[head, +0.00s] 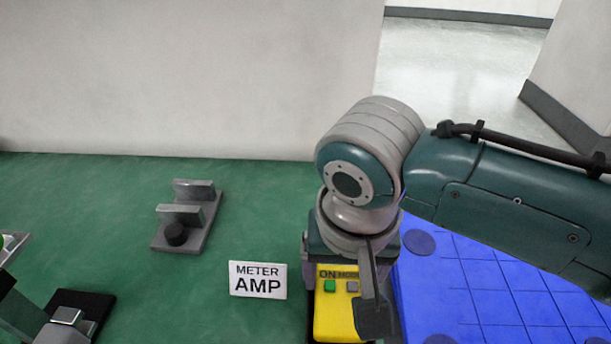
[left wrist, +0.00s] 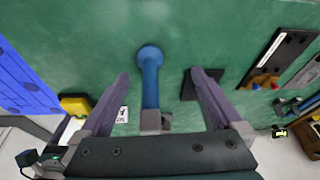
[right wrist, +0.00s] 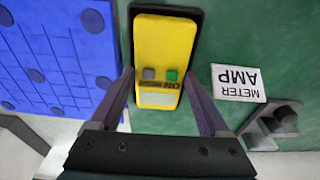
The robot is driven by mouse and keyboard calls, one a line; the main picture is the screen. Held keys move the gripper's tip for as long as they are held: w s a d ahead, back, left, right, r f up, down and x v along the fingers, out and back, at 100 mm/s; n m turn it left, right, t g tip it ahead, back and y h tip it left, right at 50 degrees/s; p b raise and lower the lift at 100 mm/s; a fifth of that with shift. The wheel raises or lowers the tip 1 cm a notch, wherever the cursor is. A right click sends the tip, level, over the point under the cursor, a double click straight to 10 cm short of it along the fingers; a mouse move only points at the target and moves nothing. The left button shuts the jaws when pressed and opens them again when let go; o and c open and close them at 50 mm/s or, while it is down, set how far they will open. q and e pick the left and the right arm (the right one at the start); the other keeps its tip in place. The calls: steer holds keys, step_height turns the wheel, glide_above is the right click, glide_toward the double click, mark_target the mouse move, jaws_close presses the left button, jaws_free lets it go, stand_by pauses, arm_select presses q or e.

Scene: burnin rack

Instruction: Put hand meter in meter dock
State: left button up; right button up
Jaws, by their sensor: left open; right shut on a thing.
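The yellow hand meter (head: 336,312) has a green and a grey button and ON and MODE lettering. It also shows in the right wrist view (right wrist: 160,45), inside the outline of the black meter dock (right wrist: 197,16). I cannot tell whether it rests on the dock floor. My right gripper (right wrist: 159,76) is shut on the meter, a finger on each side near its button end. In the head view my right wrist hides part of the meter. My left gripper (left wrist: 160,73) is open, with a blue rod-like thing (left wrist: 150,75) showing between its spread fingers, not gripped.
A white METER AMP label (head: 258,279) lies left of the dock. A grey bracket (head: 187,216) with a dark knob stands further left on the green surface. A blue gridded panel (head: 480,285) is on the right.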

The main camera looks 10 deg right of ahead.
mark_target(341, 299)
steer(key=o, duration=1.4)
steer(key=shift+r, duration=0.3)
step_height(341, 299, up, 12)
steer(key=s+p, duration=0.2)
steer(key=p, duration=0.2)
steer(key=s+a+f+n+y, duration=0.2)
steer(key=s, duration=0.4)
steer(key=s+d+n+t+h, duration=0.1)
steer(key=s+d+n, duration=0.2)
steer(key=s+d, duration=0.5)
steer(key=shift+d+r+t, duration=0.4)
steer(key=shift+d+r, duration=0.05)
steer(key=shift+d, duration=0.7)
